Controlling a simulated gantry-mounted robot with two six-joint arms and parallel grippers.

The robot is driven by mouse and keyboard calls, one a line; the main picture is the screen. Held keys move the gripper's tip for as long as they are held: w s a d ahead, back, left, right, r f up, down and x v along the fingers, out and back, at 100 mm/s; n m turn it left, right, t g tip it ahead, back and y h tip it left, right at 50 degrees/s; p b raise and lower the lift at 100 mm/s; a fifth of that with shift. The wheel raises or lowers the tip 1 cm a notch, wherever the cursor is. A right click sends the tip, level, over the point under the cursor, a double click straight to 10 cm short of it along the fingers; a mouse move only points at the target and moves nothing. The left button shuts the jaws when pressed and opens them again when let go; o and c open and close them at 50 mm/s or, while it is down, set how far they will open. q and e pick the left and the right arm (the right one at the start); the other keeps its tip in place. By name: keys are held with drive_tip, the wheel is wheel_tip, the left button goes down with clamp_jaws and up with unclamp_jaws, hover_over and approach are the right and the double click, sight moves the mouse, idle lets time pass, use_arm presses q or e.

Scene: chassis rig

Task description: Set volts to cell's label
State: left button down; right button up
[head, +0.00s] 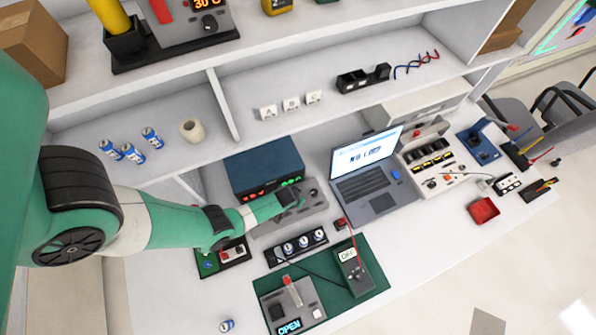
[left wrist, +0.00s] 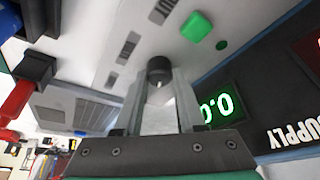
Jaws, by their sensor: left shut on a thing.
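A dark blue power supply (head: 262,168) stands at the back of the bench, with a grey control panel (head: 270,228) in front. My left gripper (head: 297,196) reaches over this panel. In the left wrist view its fingers (left wrist: 158,100) are shut on a dark round knob (left wrist: 159,70). A green display (left wrist: 217,107) reads 0.0 beside the word SUPPLY; a red display is cut off at the edge. A green button (left wrist: 196,27) sits near the knob. A blue and white cell (head: 227,325) lies at the front left; its label is too small to read. My right gripper is not in view.
A black holder (head: 303,245) with round white-topped items sits before the panel. A green mat (head: 370,281) carries a meter (head: 352,270) and a box showing OPEN (head: 290,326). A laptop (head: 365,185) stands to the right.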

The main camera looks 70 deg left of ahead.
use_arm(q)
drive_tip(key=shift+a+m+h, duration=0.1)
drive_tip(key=shift+m+h, duration=0.3)
drive_tip(key=shift+m, duration=0.8)
drive_tip(key=shift+m+t+h, duration=0.4)
drive_tip(key=shift+m, duration=0.7)
drive_tip(key=c, duration=0.5)
unclamp_jaws()
